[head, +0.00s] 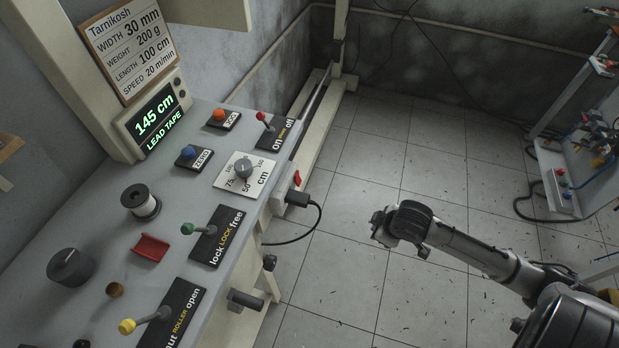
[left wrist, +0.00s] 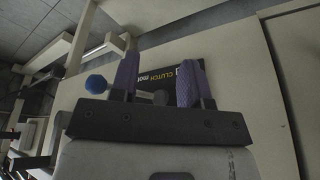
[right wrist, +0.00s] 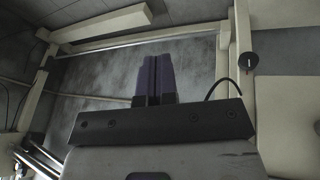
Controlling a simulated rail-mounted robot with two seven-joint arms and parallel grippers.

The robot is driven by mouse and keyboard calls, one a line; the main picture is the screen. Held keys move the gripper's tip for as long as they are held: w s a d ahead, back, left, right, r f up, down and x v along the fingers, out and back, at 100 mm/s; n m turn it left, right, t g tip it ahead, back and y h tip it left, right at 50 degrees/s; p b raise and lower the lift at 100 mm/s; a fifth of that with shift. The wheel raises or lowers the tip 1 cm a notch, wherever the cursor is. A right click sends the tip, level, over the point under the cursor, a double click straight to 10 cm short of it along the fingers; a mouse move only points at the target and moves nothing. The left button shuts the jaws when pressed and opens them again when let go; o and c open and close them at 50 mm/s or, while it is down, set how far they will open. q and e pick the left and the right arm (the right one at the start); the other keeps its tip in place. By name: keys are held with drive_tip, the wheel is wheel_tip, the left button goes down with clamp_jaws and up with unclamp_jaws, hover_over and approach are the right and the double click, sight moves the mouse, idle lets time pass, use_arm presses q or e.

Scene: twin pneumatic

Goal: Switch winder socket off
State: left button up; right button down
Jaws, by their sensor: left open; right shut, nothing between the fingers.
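A pale socket box (head: 283,187) is on the right side of the grey machine in the head view. A small red switch (head: 297,178) shows on it; I cannot tell its position. A black plug (head: 298,198) sits in it, with a cable hanging down. My right gripper (head: 379,228) is to the right of the plug, apart from it, over the floor. In the right wrist view its fingers (right wrist: 157,76) are shut together and empty. My left gripper (left wrist: 157,75) is open in the left wrist view, outside the head view, before a blue-knobbed clutch lever (left wrist: 96,84).
The machine top holds a red-knobbed on/off lever (head: 265,120), a cm dial (head: 244,169), a green-knobbed lock lever (head: 190,228) and a yellow-knobbed roller lever (head: 130,326). A display (head: 155,118) reads 145 cm, LEAD TAPE. Tiled floor between machine and right arm is clear.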

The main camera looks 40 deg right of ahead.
drive_tip(key=w+r+m+t+y, duration=0.7)
drive_tip(key=w+r+m+y, duration=0.1)
drive_tip(key=m, duration=0.8)
drive_tip(key=shift+w+d+r+t, duration=0.2)
drive_tip(key=shift+w+r+t, duration=0.3)
drive_tip(key=shift+w, duration=0.65)
drive_tip(key=b, duration=0.3)
approach(298, 179)
drive_tip(key=w+a+f, duration=0.2)
drive_tip(key=w+f, duration=0.2)
drive_tip(key=shift+w+a+f+b, duration=0.1)
drive_tip(key=shift+w+a+b, duration=0.1)
drive_tip(key=shift+w, duration=0.3)
drive_tip(key=shift+w+a+f+b, duration=0.1)
drive_tip(key=shift+w+b, duration=0.05)
drive_tip(key=shift+w, duration=0.3)
